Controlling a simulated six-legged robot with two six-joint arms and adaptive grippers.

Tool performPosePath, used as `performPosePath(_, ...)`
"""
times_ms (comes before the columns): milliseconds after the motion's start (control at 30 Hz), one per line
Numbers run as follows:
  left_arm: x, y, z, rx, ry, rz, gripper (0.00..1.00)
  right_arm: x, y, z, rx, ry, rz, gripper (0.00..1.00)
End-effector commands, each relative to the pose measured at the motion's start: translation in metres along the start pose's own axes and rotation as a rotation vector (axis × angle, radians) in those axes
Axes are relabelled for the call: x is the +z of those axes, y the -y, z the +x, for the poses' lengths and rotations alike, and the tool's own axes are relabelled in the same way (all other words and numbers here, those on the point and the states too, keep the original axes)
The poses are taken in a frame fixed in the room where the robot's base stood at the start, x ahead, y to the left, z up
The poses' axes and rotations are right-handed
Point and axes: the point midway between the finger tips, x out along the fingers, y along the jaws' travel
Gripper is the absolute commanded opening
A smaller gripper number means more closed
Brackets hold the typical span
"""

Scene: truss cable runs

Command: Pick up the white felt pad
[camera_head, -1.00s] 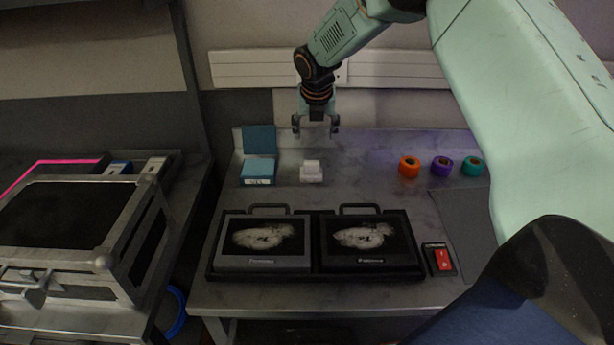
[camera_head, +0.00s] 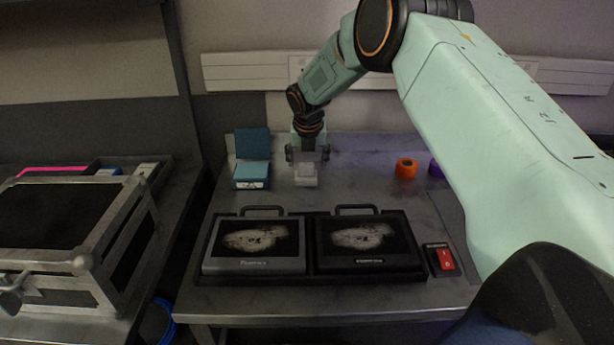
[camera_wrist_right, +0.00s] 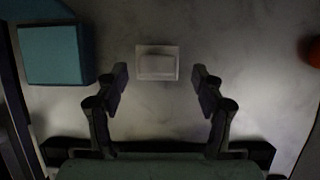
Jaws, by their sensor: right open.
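The white felt pad (camera_head: 306,180) lies on the grey metal bench, to the right of the blue box. It also shows in the right wrist view (camera_wrist_right: 157,64), as a small pale block on a lighter square base. My right gripper (camera_head: 307,156) points down just over and behind the pad in the head view. In the right wrist view its two fingers (camera_wrist_right: 160,80) are spread apart, with the pad ahead of and between the tips; nothing is held. My left gripper is not in view.
An open blue box (camera_head: 252,172) stands close to the left of the pad. Orange (camera_head: 406,168) and purple (camera_head: 435,168) tape rolls sit to the right. Two dark display panels (camera_head: 255,243) lie in front, with a red switch (camera_head: 444,260) beside them. A metal-framed case (camera_head: 70,225) is at left.

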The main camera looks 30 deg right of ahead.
Motion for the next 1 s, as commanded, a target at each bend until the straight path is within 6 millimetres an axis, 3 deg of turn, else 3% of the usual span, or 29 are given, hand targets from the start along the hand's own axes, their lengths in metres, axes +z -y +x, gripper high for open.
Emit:
performPosePath(200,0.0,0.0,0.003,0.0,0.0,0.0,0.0,0.0,-0.001,0.027,-0.001,0.0,-0.001,0.69)
performPosePath(500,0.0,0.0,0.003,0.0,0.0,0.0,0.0,0.001,-0.001,0.029,0.0,0.0,-0.001,0.69)
performPosePath(1000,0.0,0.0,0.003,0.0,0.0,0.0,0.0,0.001,-0.001,0.029,0.0,0.0,-0.001,0.26)
